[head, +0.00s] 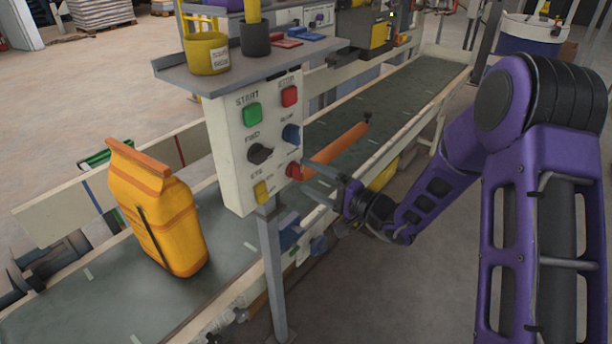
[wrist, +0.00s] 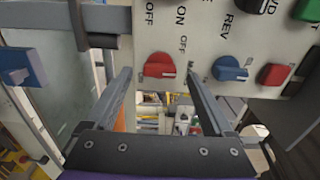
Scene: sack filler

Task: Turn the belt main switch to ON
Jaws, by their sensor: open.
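The white control panel (head: 232,165) stands on a post beside the conveyor. A red rotary switch (head: 293,170) sits at its lower right. In the wrist view the red switch (wrist: 158,64) has a pale mark on its right side, and ON and OFF lettering is printed near it. I cannot tell for sure which position it points to. My gripper (head: 311,181) is open in front of the red switch. In the wrist view its fingertips (wrist: 158,76) lie on either side of the switch, with nothing held between them. Contact cannot be told.
A blue knob (wrist: 230,70) and a red button (wrist: 272,74) sit to the right in the wrist view. A shelf (head: 180,76) with pots overhangs the panel. An orange sack (head: 160,215) stands on the belt.

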